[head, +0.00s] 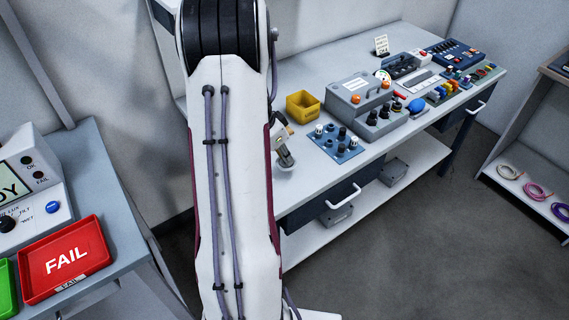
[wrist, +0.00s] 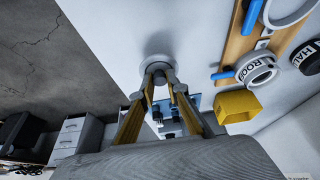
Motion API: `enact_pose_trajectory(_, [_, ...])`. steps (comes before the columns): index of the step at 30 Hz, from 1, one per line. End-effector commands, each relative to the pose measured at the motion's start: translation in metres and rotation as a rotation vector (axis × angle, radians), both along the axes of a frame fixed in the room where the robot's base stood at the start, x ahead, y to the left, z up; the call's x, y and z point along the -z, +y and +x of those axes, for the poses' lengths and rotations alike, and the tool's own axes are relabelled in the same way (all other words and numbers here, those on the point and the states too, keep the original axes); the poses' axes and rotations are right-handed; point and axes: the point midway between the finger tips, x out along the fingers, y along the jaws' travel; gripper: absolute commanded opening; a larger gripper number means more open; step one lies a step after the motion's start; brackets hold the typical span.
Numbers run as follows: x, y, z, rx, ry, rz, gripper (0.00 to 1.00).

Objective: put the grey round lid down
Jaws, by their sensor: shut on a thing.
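My gripper (wrist: 159,78) is shut on the grey round lid (wrist: 158,68), which sits between the fingertips in the wrist view. The lid is over the pale table top (wrist: 115,40), near its edge. A soft shadow lies beside it; I cannot tell whether the lid touches the surface. In the head view my gripper (head: 286,158) is at the near left part of the workbench (head: 310,85), partly hidden behind my arm. The lid is small and hard to make out there.
A yellow bin (head: 302,104) and a blue plate with several knobs (head: 336,142) stand close to my gripper. A grey box with orange buttons (head: 360,105) is farther right. A red FAIL tray (head: 65,259) lies on the left table.

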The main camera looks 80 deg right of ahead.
Motion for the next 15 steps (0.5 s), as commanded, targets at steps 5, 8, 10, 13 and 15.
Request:
enact_pose_trajectory(5, [0.000, 0.000, 0.000, 0.000, 0.000, 0.000, 0.04])
enact_pose_trajectory(8, [0.000, 0.000, 0.000, 0.000, 0.000, 0.000, 0.04])
enact_pose_trajectory(10, [0.002, 0.000, 0.000, -0.001, 0.001, 0.001, 0.04])
enact_pose_trajectory(13, [0.009, 0.001, 0.000, -0.002, 0.001, 0.003, 0.04])
enact_pose_trajectory(15, [0.017, 0.001, 0.000, -0.001, 0.001, 0.004, 0.04])
